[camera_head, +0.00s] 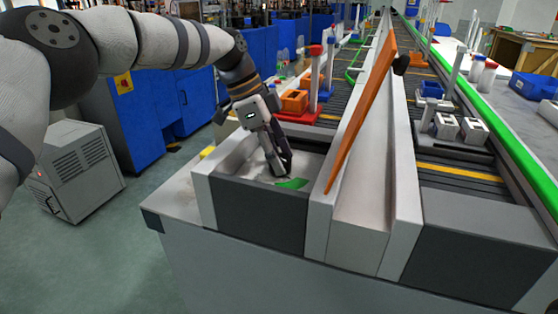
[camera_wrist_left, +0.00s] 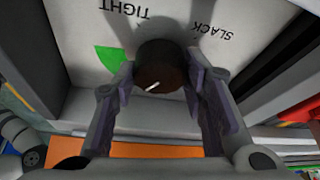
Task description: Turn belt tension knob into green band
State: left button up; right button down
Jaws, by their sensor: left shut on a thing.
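The belt tension knob (camera_wrist_left: 162,66) is a dark round knob with a white pointer line, seen in the left wrist view. It sits on a pale dial plate (camera_wrist_left: 75,42) marked "TIGHT" and "SLACK". The green band (camera_wrist_left: 108,60) is a wedge beside the knob on the TIGHT side; it also shows in the head view (camera_head: 293,184). The white pointer is directed away from the green wedge. My left gripper (camera_head: 279,174) reaches down into the recess, its fingers (camera_wrist_left: 168,85) shut on both sides of the knob. The knob is hidden by the gripper in the head view. My right gripper is not in view.
An orange bar (camera_head: 362,110) leans along the pale channel (camera_head: 362,215) right of the recess. Recess walls (camera_head: 203,200) surround the dial closely. Orange bins (camera_head: 295,101) and a red-based stand (camera_head: 297,117) are behind. A grey cabinet (camera_head: 75,172) stands on the floor at left.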

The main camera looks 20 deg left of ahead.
pick_arm(q)
jog(key=shift+f+m+g+b, duration=0.15)
jog(key=shift+m+g+b, duration=0.5)
jog(key=shift+m, duration=0.75)
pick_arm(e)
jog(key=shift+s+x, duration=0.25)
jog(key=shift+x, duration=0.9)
pick_arm(q)
jog(key=o, duration=1.2)
jog(key=shift+c, duration=0.2)
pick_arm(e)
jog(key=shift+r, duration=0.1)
